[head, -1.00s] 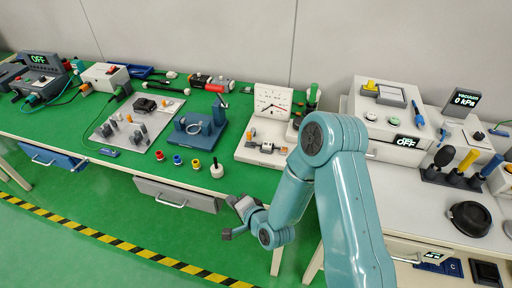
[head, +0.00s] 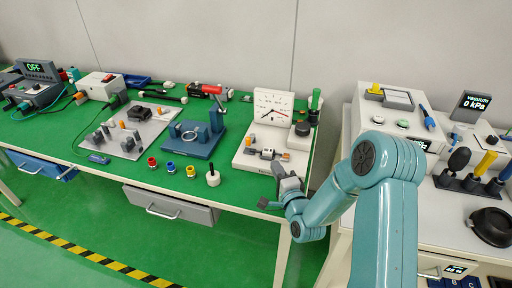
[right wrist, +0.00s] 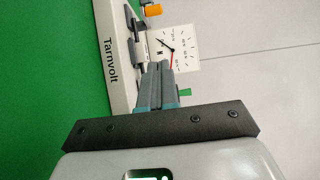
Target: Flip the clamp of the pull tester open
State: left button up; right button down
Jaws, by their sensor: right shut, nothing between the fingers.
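The pull tester stands near the front edge of the green bench, a white base (head: 243,158) with an upright dial plate (head: 273,104). A small grey clamp assembly (head: 268,154) with orange parts sits on the base. In the right wrist view the base (right wrist: 118,60) reads "Tarnvolt", and the dial (right wrist: 183,48) stands beyond the fingers. My right gripper (head: 279,169) is shut and empty at the base's front right, close to the clamp; it also shows in the right wrist view (right wrist: 158,68). Its fingers hide part of the clamp there. Whether they touch is unclear. My left gripper is out of view.
A blue fixture (head: 190,140) with a red-tipped lever stands left of the tester. A round dark knob block (head: 301,138) and green-handled tool stand right. An open drawer (head: 170,205) juts out below.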

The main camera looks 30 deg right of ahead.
aim_at(249, 143)
jog(key=p+x, duration=0.1)
jog(key=x, duration=0.7)
jog(key=shift+w+p, duration=0.3)
jog(key=shift+w, duration=0.1)
jog(key=shift+w+a+p, duration=0.15)
jog(key=shift+w+a, duration=0.15)
jog(key=shift+w, duration=0.3)
jog(key=shift+w+a+p, duration=0.1)
jog(key=shift+w+a, duration=0.2)
jog(key=shift+w, duration=0.3)
jog(key=shift+w+a+p, duration=0.15)
jog(key=shift+w+a, duration=0.15)
jog(key=shift+w, duration=0.3)
jog(key=shift+w+a+f+b, duration=0.15)
jog(key=shift+a+b, duration=0.15)
jog(key=shift+b, duration=0.5)
